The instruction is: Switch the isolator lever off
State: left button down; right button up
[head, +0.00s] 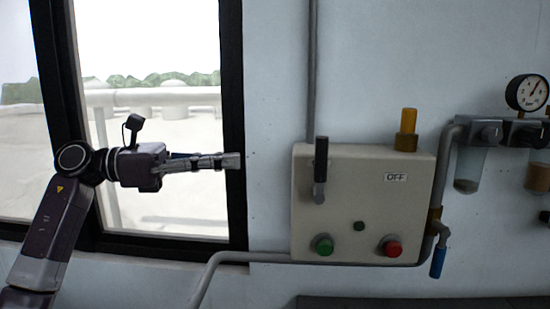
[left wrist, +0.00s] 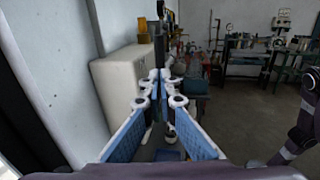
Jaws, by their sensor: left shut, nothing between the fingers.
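The isolator lever (head: 321,160) has a black handle on a grey stem and stands upright on the left part of a beige box (head: 365,225). An "OFF" label (head: 396,177) is at the upper right of the box. My left gripper (head: 238,161) is shut and empty. It points right from in front of the window frame, left of the lever at about handle height, with a visible gap in the head view. In the left wrist view, the shut fingers (left wrist: 160,76) point along the wall, and the dark lever (left wrist: 159,40) shows beyond their tips.
A green button (head: 322,244) and a red button (head: 391,248) sit low on the box. An amber beacon (head: 407,130) stands on top. A grey pipe with a blue-handled valve (head: 438,262) and a pressure gauge (head: 527,93) are to the right. A cluttered workbench shows farther off.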

pick_arm(q)
jog(key=p, duration=0.2)
send_near(321, 171)
notch_tip(321, 171, up, 2)
jog(key=a, duration=0.1)
jog(key=d+p, duration=0.1)
jog(key=d, duration=0.1)
jog(key=w+d+p, duration=0.1)
jog(key=d, duration=0.1)
jog(key=w+d+p, duration=0.1)
jog(key=d, duration=0.1)
jog(key=shift+w, duration=0.2)
jog(key=shift+d, duration=0.4)
pick_arm(e)
jog(key=r, duration=0.1)
jog(key=w+a+r, duration=0.1)
jog(key=r, duration=0.1)
jog(key=w+r, duration=0.1)
jog(key=r, duration=0.1)
jog(key=shift+a+r, duration=0.15)
jog(key=shift+a, duration=0.2)
jog(key=shift+w, duration=0.15)
jog(key=shift+w+r, duration=0.1)
